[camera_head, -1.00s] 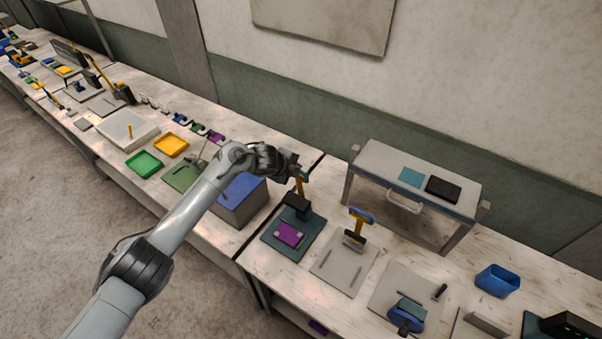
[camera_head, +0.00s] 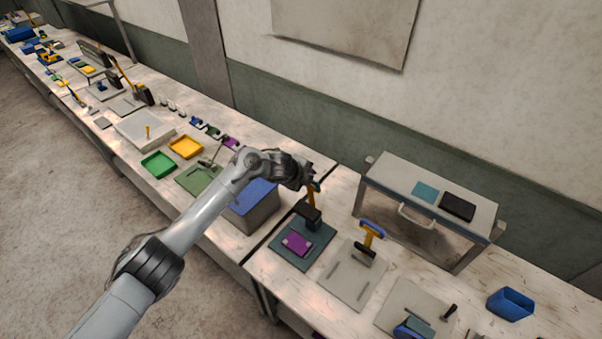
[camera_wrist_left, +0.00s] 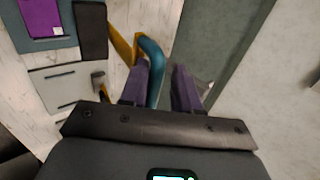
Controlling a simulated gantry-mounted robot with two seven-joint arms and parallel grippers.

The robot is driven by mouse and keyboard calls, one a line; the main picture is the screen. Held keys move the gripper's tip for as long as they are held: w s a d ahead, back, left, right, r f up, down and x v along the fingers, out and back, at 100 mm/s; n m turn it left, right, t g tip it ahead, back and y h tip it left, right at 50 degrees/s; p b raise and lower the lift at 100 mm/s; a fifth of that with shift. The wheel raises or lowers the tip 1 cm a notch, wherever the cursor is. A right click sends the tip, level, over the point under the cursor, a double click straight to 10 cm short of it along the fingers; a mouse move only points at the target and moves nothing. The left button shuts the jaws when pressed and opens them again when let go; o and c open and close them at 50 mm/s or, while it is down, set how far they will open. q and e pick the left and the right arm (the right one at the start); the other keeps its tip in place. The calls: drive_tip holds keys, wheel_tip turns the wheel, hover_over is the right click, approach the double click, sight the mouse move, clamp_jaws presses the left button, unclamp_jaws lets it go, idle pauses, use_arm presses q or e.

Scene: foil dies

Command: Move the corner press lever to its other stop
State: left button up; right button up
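A press with a dark teal base (camera_head: 283,253), a purple piece (camera_head: 297,243) on it and a black head (camera_head: 308,214) stands near the table's front left corner. Its yellow lever (camera_head: 311,197) stands nearly upright and ends in a teal handle (camera_head: 315,186). My left gripper (camera_head: 308,180) is at the top of this lever. In the left wrist view, my left gripper's (camera_wrist_left: 161,80) purple fingers are apart. The teal handle (camera_wrist_left: 154,62) is between them, close to the left finger; I cannot tell if they touch. My right gripper is out of view.
A second lever tool with a blue-topped yellow handle (camera_head: 371,232) stands to the right on a grey plate (camera_head: 345,283). A grey stand (camera_head: 400,178) is behind it. A blue-topped box (camera_head: 252,212) is left of the press. A blue bin (camera_head: 510,304) is at right.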

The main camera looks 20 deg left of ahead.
use_arm(q)
drive_tip(key=shift+s, duration=0.25)
drive_tip(key=v, duration=1)
drive_tip(key=shift+r, duration=0.4)
drive_tip(key=shift+w+a, duration=0.1)
